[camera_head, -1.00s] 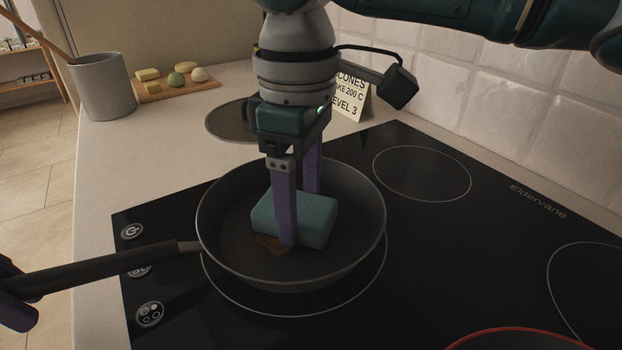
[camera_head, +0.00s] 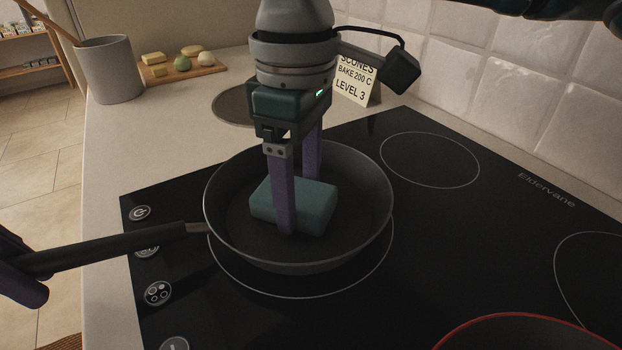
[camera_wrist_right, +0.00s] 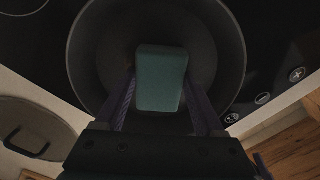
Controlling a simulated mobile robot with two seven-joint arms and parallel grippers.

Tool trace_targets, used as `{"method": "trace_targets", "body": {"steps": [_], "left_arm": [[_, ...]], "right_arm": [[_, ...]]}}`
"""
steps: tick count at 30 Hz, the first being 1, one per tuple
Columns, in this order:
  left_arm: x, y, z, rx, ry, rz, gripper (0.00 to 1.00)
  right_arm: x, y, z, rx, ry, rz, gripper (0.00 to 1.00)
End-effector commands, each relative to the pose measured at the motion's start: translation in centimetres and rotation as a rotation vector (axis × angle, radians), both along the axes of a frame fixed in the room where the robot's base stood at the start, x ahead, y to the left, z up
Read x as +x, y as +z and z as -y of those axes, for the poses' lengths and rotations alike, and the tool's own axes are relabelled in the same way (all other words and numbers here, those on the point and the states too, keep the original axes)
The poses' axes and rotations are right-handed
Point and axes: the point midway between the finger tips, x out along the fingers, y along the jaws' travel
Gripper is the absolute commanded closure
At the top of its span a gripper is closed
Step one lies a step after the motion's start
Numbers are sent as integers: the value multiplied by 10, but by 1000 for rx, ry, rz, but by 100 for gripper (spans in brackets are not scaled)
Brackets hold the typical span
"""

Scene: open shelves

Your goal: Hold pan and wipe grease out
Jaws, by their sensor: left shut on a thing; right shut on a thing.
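A dark frying pan (camera_head: 345,245) sits on the near-left ring of the black hob, its handle (camera_head: 110,250) pointing left. My left gripper (camera_head: 22,268), partly cut off at the left edge, is shut on the handle. My right gripper (camera_head: 298,205) points down into the pan, its purple fingers shut on a teal sponge (camera_head: 315,207). The sponge lies flat against the pan floor. In the right wrist view the sponge (camera_wrist_right: 161,78) shows between the fingers, inside the pan (camera_wrist_right: 90,60). No brown grease shows now; the sponge and fingers hide part of the floor.
A red-rimmed pan (camera_head: 515,335) stands at the lower right. Behind the hob are a round grey lid (camera_head: 228,105) and a recipe card (camera_head: 357,82). A grey crock (camera_head: 110,70) and a wooden board (camera_head: 205,71) stand at the back left. The right hob rings are clear.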

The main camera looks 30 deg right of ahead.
Motion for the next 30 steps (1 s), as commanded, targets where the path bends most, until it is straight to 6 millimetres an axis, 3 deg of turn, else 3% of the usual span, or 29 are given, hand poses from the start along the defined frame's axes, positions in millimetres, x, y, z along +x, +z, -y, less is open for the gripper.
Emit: {"method": "trace_targets", "body": {"steps": [4, 16, 18, 21, 30], "left_arm": [[0, 1, 1, -3, 0, 2, 100], [0, 1, 1, -2, 0, 1, 100], [0, 1, 0, -2, 0, 1, 100], [0, 1, 0, -2, 0, 1, 100], [0, 1, 0, -2, 0, 1, 100]], "right_arm": [[-2, -1, -15, 4, 5, -2, 81], [0, -1, 24, -1, -2, -2, 81], [1, 3, 23, 2, 1, -1, 81], [1, 25, 24, 1, 3, 4, 81], [1, 51, 23, 1, 1, 3, 81]]}}
